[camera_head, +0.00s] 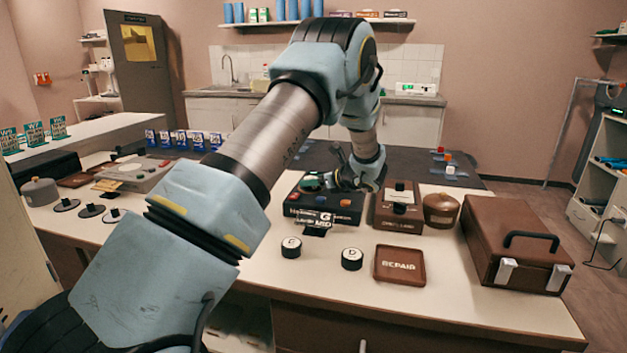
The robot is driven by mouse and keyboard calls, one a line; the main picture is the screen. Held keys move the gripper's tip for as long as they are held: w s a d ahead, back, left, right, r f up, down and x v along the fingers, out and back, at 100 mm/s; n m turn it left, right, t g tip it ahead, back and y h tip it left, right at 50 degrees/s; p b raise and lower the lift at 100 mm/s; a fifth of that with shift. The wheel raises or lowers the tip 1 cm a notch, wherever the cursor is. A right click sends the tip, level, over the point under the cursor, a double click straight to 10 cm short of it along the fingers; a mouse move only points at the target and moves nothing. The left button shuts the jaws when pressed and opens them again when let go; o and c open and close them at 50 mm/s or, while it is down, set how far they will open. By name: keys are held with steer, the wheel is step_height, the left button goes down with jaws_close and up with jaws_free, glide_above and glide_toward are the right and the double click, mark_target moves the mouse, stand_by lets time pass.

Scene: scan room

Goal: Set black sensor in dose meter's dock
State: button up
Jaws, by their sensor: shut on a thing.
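My gripper (328,180) is low over a black box (346,214) with coloured buttons and white lettering on its front, at the middle of the bench. It is shut on a small dark thing, mostly hidden by the fingers; I cannot tell from this view whether it is the black sensor. A dark green rounded part (311,183) shows just left of the fingers, above the box. Whether the held thing touches the box is unclear. The lettering is too small to tell which device is the dose meter. Another device, grey with a red button (140,172), stands to the left.
Two black pucks with white tops (290,247) (352,259) and a brown tray (400,266) lie in front. A brown box (384,221) with black parts, a round brown pot (441,209) and a large brown case (510,245) stand right. Flat dark discs (90,211) lie left.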

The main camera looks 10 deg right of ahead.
steer(key=shift+f, duration=0.2)
steer(key=o, duration=1.4)
